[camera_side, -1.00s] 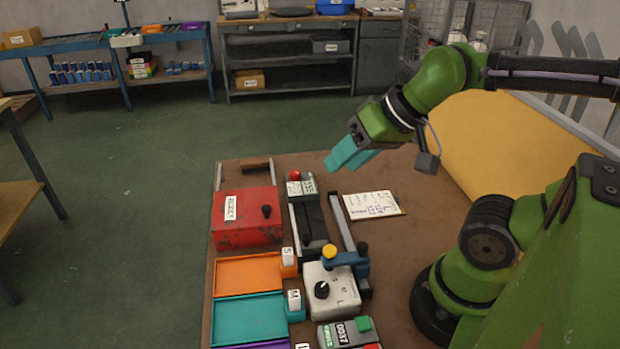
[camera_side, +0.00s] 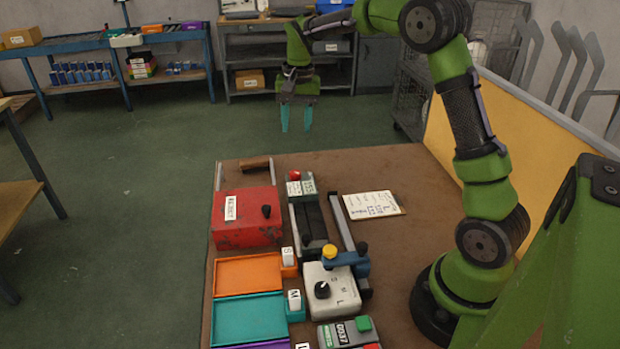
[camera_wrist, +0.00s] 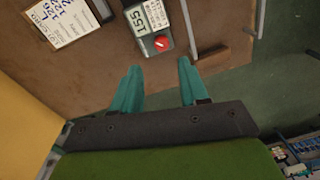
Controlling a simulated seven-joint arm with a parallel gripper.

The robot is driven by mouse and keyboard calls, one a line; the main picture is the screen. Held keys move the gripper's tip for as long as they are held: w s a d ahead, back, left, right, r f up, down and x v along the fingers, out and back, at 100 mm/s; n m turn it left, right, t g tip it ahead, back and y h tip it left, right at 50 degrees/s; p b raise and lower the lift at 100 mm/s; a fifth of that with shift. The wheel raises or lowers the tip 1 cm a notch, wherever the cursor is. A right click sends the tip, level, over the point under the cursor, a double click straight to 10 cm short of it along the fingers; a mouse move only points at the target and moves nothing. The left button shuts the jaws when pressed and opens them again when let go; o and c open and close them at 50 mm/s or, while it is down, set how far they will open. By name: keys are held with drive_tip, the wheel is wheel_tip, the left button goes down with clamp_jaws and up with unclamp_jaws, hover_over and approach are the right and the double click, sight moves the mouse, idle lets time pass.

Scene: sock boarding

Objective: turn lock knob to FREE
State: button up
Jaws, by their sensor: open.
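I cannot read a FREE label, so I cannot tell which knob is the lock knob. A red knob (camera_side: 295,175) sits on a small display box at the far end of the bench fixture. In the wrist view the same red knob (camera_wrist: 161,43) shows a white mark, beside a display. My gripper (camera_side: 296,130) is open and empty, pointing down above and beyond the bench's far edge. Its teal fingers (camera_wrist: 157,64) are apart in the wrist view.
A red box (camera_side: 246,219) with a black knob stands at the left. Orange (camera_side: 248,276) and teal (camera_side: 249,319) trays lie nearer. A written note (camera_side: 373,205) lies right of the rails. A yellow panel (camera_side: 520,165) borders the bench. Bare bench lies right of the note.

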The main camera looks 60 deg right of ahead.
sight(295, 172)
drive_tip(key=f+m, duration=0.1)
drive_tip(key=f, duration=0.4)
drive_tip(key=w+d+f, duration=0.1)
drive_tip(key=f, duration=0.4)
drive_tip(key=w+d+f+m, duration=0.1)
drive_tip(key=f, duration=0.4)
drive_tip(key=shift+w+f+m+g, duration=0.2)
drive_tip(key=shift+f+m+g, duration=0.1)
drive_tip(key=shift+c, duration=0.2)
drive_tip(key=c, duration=0.7)
